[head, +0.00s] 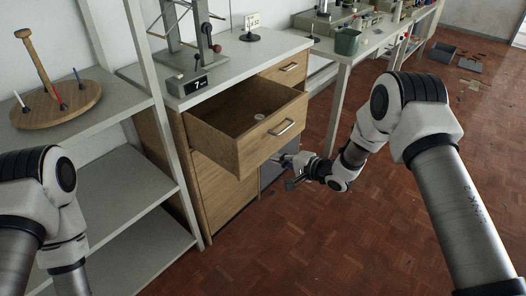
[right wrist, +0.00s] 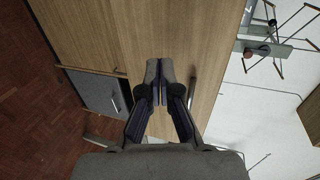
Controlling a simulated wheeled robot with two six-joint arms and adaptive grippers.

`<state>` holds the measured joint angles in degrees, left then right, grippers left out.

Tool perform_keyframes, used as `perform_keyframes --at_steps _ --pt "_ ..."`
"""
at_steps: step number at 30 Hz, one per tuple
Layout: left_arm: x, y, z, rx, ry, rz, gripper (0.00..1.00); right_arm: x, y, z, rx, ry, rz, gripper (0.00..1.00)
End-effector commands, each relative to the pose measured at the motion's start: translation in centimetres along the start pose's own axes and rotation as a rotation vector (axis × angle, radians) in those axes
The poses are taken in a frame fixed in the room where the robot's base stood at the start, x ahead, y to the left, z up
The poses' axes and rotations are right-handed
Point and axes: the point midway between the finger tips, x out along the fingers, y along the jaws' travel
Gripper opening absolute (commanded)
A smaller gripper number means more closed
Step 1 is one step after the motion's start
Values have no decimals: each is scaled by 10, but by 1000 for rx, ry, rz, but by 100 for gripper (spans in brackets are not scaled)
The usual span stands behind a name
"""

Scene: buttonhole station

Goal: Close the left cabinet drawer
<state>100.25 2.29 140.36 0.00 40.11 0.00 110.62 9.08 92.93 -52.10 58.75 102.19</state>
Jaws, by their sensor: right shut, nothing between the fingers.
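The cabinet's wooden drawer (head: 243,150) is pulled out in the head view. Its inside shows, with a small round pale thing (head: 259,117) in it. A metal bar handle (head: 281,128) is on its front; a bar handle also shows in the right wrist view (right wrist: 193,86). My right gripper (head: 283,160) is shut and empty, low near the drawer's front, below the handle in the head view. In the right wrist view its fingertips (right wrist: 159,68) lie over the wooden front, beside the handle; contact cannot be told. My left gripper is out of view.
A second wooden drawer (head: 289,68) beyond it looks shut. The countertop (head: 230,72) carries a metal stand and a small "7" display (head: 196,86). A grey shelf unit (head: 130,190) stands at left. The parquet floor (head: 290,245) in front is clear.

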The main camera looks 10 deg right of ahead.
Motion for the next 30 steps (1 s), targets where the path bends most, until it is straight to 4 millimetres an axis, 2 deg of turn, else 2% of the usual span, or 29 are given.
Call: perform_keyframes --at_steps 3,9,30 --pt "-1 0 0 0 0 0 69 26 0 1 -2 -2 0 0" --pt "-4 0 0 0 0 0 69 54 -10 0 0 0 0 0" --pt "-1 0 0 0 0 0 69 66 -13 0 0 0 0 0"
